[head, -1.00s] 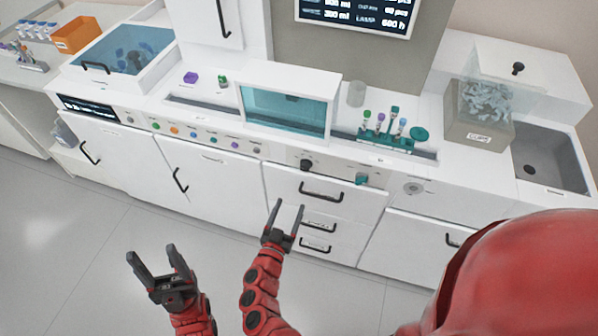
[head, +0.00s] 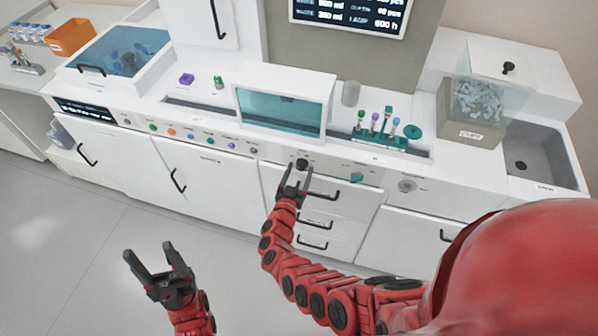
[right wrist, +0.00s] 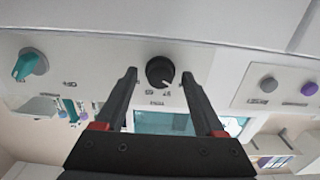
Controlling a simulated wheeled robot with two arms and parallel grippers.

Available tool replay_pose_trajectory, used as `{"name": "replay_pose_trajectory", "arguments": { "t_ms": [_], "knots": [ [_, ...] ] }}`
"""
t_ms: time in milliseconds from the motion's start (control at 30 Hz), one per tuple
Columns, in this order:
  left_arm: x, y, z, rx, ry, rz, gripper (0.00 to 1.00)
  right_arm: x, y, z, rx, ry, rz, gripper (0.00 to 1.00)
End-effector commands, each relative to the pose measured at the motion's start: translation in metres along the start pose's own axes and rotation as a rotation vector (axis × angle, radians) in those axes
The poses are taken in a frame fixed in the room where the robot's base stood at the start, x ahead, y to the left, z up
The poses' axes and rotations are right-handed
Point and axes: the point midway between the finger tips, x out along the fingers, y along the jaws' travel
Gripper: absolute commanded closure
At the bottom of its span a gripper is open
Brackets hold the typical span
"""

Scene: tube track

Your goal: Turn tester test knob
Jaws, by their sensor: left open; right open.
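The black round test knob (head: 302,164) sits on the white front panel below the glass-fronted tester box (head: 282,108). In the right wrist view the knob (right wrist: 160,72) shows a white mark and lies between and just beyond the fingertips. My right gripper (head: 293,170) is open in front of the knob, with one finger to each side of it; it also shows in the right wrist view (right wrist: 162,80). I cannot tell whether the fingers touch the knob. My left gripper (head: 152,260) is open and empty over the floor at the lower left.
A teal knob (head: 357,177) sits on the panel to the right, and coloured buttons (head: 190,133) run along it to the left. A tube rack (head: 378,138) stands on the counter.

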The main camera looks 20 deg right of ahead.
Motion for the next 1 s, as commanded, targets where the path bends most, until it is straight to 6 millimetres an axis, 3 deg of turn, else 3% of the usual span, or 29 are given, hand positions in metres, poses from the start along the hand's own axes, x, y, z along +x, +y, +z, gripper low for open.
{"name": "replay_pose_trajectory", "arguments": {
  "t_ms": [133, 500, 533, 1000],
  "knots": [
    [0.000, 0.000, 0.000, 0.000, 0.000, 0.000, 0.37, 0.000, 0.000, 0.000, 0.000, 0.000, 0.000, 0.31],
    [0.000, 0.000, 0.000, 0.000, 0.000, 0.000, 0.37, 0.000, 0.000, 0.000, 0.000, 0.000, -0.001, 0.98],
    [0.000, 0.000, 0.000, 0.000, 0.000, 0.000, 0.37, 0.000, 0.000, 0.000, 0.000, 0.001, -0.001, 1.00],
    [-0.011, 0.001, 0.002, 0.000, 0.000, 0.000, 0.37, 0.000, 0.000, 0.003, 0.083, 0.001, -0.002, 1.00]
  ]
}}
